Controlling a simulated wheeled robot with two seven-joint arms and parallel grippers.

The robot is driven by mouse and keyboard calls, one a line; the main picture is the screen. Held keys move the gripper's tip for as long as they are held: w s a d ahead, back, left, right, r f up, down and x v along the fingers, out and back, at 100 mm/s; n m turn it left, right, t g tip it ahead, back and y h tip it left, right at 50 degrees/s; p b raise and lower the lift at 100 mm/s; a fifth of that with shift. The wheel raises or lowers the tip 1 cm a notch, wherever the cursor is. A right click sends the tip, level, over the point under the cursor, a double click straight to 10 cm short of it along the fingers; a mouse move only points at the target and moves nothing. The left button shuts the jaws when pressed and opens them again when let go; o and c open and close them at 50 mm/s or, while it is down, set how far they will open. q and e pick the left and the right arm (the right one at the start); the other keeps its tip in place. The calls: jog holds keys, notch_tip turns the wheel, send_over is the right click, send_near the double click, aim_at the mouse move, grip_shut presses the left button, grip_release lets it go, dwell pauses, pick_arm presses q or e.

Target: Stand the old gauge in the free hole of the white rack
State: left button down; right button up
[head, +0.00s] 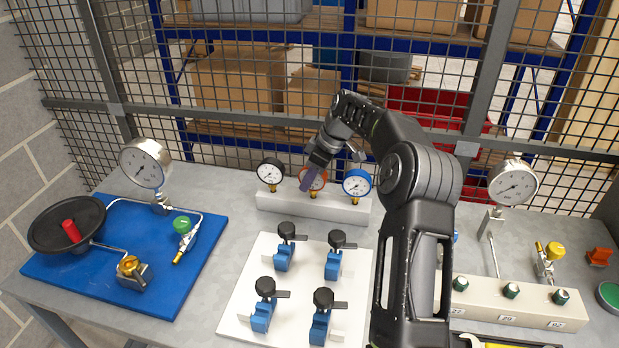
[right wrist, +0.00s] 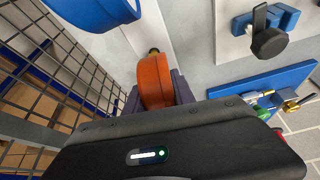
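The white rack (head: 290,204) stands at the back of the bench. An orange gauge (head: 318,184) is at the rack's middle place, upright between a black gauge (head: 270,172) and a blue gauge (head: 357,184). My right gripper (head: 311,174) is at the orange gauge, its fingers on either side. In the right wrist view the orange gauge (right wrist: 154,80) sits between the fingers, which look closed on it, with its brass stem towards the rack. I cannot tell whether the stem is fully seated. The hole under it is hidden. My left gripper is out of view.
A white plate (head: 247,293) with several blue valves lies in front of the rack. A blue board (head: 200,275) with a gauge and fittings is at left. A beige manifold (head: 545,308) is at right. Wire mesh (head: 240,120) stands behind the bench.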

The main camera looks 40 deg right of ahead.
jog(key=o, duration=0.5)
jog(key=b+v, duration=0.1)
jog(key=v, duration=0.7)
jog(key=shift+f, duration=0.1)
dwell(1.0)
